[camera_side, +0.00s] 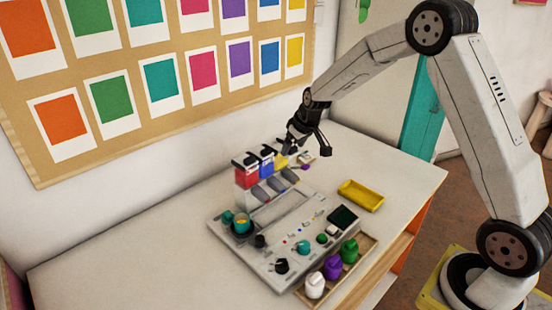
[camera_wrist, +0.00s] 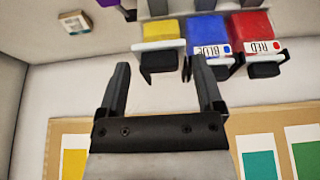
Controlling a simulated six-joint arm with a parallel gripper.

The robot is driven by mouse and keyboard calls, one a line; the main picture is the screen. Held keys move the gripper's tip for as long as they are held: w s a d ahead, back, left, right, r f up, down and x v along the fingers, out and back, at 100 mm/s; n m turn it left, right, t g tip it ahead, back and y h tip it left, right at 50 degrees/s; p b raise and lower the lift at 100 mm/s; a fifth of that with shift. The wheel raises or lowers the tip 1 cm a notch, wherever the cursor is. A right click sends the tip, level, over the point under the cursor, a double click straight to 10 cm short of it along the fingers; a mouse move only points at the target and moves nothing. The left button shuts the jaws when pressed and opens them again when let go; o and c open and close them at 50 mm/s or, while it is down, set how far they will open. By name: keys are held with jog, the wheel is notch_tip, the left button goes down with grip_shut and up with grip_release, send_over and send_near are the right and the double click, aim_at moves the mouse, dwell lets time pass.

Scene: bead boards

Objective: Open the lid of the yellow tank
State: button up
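The yellow tank (camera_wrist: 157,28) is at the top middle of the wrist view. In the side view the yellow tank (camera_side: 281,162) is at the far end of the tank row, partly hidden by my gripper (camera_side: 303,143). In the wrist view my gripper (camera_wrist: 160,66) is open and empty, its two fingers on either side of the yellow lid's handle. I cannot tell whether a finger touches it.
The blue tank (camera_wrist: 208,35) and red tank (camera_wrist: 252,30) stand close beside the yellow one, near the right finger. A control board (camera_side: 215,229) with knobs lies in front. A yellow tray (camera_side: 361,195) and several coloured bottles (camera_side: 332,267) are to the right. A wall board is behind.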

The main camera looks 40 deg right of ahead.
jog(key=shift+r, duration=0.1)
jog(key=v, duration=0.7)
jog(key=shift+r, duration=0.3)
jog(key=shift+s+a, duration=0.1)
jog(key=shift+s, duration=0.1)
dwell(0.4)
jog(key=s+a+f, duration=0.2)
jog(key=s+a, duration=0.1)
jog(key=s, duration=0.4)
jog(key=s+a+f+g, duration=0.1)
jog(key=s+a, duration=0.3)
jog(key=s, duration=0.4)
jog(key=s+a+f+g, duration=0.1)
jog(key=s+a+f, duration=0.2)
jog(key=s, duration=0.4)
jog(key=shift+s+a, duration=0.2)
jog(key=shift+a, duration=0.15)
